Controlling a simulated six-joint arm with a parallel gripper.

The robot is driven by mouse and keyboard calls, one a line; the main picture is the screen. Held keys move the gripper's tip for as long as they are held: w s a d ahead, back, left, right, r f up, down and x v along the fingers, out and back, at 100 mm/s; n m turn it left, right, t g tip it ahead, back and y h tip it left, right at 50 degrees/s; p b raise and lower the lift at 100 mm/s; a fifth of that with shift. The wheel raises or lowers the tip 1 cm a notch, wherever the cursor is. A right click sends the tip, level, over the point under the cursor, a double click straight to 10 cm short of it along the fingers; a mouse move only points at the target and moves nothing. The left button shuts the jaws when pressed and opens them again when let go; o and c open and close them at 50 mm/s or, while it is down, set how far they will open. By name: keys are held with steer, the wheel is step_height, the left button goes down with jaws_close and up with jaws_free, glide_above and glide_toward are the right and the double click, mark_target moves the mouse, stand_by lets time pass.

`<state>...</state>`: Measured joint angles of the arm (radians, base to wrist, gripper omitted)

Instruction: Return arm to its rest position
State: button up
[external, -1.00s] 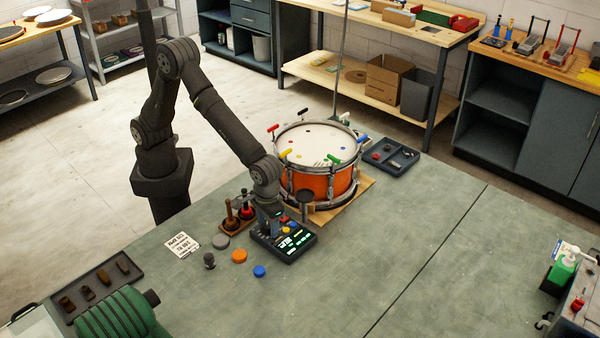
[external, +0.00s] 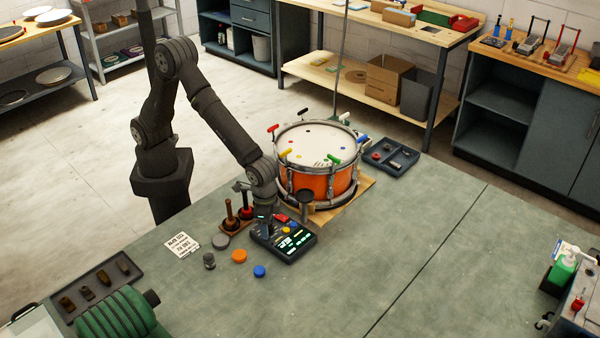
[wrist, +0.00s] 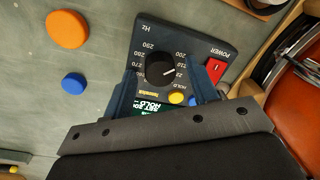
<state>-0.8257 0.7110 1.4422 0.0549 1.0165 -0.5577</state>
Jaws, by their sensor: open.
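My gripper (external: 262,218) is pointed down over the dark control box (external: 301,251) on the green bench. In the wrist view my gripper (wrist: 165,92) has its two blue fingers apart, one on each side below the black Hz knob (wrist: 161,70). The knob's white pointer points to the upper right, between the marks near 200 and 210. A red power switch (wrist: 215,69), a yellow button (wrist: 176,98) and a lit green display (wrist: 148,107) also show on the box. The fingers hold nothing that I can see. Whether they touch the box is unclear.
An orange snare drum (external: 318,184) with coloured keys stands close behind the box. A wooden tool holder (external: 236,224) is to the left.

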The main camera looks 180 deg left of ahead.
steer(key=m, duration=0.4)
steer(key=shift+m, duration=0.4)
stand_by(0.4)
steer(key=n, duration=0.5)
steer(key=shift+n, duration=2.3)
